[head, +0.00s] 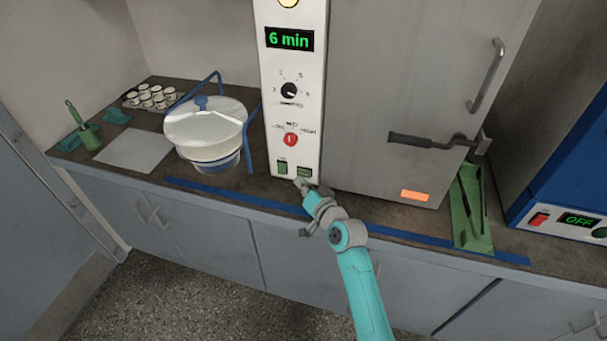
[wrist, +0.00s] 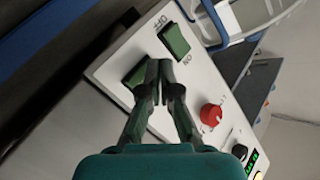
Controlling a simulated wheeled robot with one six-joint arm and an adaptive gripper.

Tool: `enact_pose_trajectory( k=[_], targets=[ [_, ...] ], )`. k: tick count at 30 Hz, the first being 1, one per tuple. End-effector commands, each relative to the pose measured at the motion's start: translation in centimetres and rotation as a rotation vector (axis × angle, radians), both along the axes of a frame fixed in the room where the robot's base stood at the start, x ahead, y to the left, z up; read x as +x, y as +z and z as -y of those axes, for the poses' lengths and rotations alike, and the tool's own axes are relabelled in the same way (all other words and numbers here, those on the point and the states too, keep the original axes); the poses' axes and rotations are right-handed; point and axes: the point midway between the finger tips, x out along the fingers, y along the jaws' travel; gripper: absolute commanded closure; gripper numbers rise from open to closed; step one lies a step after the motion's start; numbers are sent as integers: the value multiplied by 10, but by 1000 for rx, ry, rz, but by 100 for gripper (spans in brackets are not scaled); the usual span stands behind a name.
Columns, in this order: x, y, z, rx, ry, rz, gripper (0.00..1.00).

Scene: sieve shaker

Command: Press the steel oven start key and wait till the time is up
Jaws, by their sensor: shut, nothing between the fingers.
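The steel oven (head: 385,95) has a closed grey door and a white control panel (head: 272,100). Its display (head: 289,39) reads "6 min" in green, and the lamp (head: 289,3) at the top is yellow. Two green keys sit low on the panel: the left key (head: 282,168) and the right key (head: 304,172). My gripper (head: 302,184) is shut and empty, at the right key. In the wrist view, the fingertips (wrist: 159,64) overlap this key (wrist: 136,73), while the other key (wrist: 174,40), by an "ON" label, is clear. I cannot tell whether the fingertips touch the key.
A red knob (head: 290,139) and a black dial (head: 289,91) sit above the keys. A lidded white container (head: 206,125) stands left of the oven. A green holder (head: 470,215) is at the right, beside a blue device (head: 575,160) showing "OFF". Blue tape marks the counter front.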

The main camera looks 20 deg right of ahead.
Motion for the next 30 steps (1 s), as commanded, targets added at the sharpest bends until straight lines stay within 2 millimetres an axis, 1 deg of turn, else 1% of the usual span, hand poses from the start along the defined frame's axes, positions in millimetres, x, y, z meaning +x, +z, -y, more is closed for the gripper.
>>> enact_pose_trajectory(
  k=[5, 21, 30],
  targets=[
    [-2, 0, -2, 0, 1, -1, 100],
    [-37, 0, -27, 0, 1, -1, 100],
    [-40, 0, -29, 0, 0, 0, 100]
  ],
)
